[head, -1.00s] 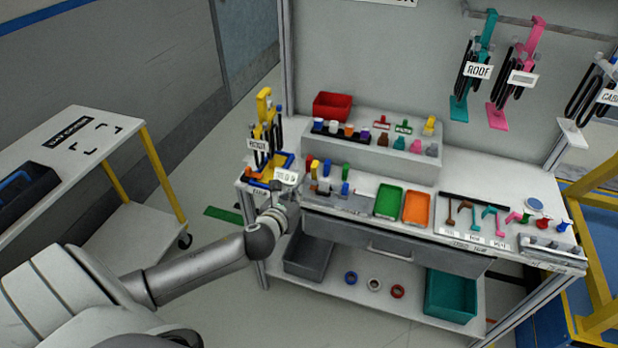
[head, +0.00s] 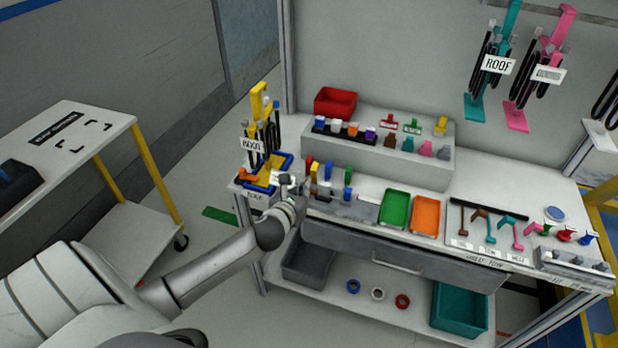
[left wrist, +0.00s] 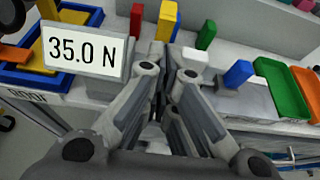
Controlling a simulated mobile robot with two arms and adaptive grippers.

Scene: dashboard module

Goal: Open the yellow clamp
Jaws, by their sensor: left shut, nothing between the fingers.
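An upright yellow block, which looks like the yellow clamp's handle (head: 314,171), stands between a red and a green one at the left of the workbench. In the left wrist view the yellow handle (left wrist: 167,20) rises just beyond my fingers. My left gripper (head: 287,181) is at the bench's left front corner, in front of and left of the handles. In the left wrist view its fingers (left wrist: 182,72) are together and empty, apart from the yellow handle. The clamp's base is partly hidden behind the fingers. My right gripper is in neither view.
A blue-rimmed tray (head: 283,161) with yellow and orange parts lies left of the gripper. A white sign reading 35.0 N (left wrist: 80,46) stands close to the fingers. Blue handles (head: 347,194), a green tray (head: 396,208) and an orange tray (head: 426,215) lie to the right.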

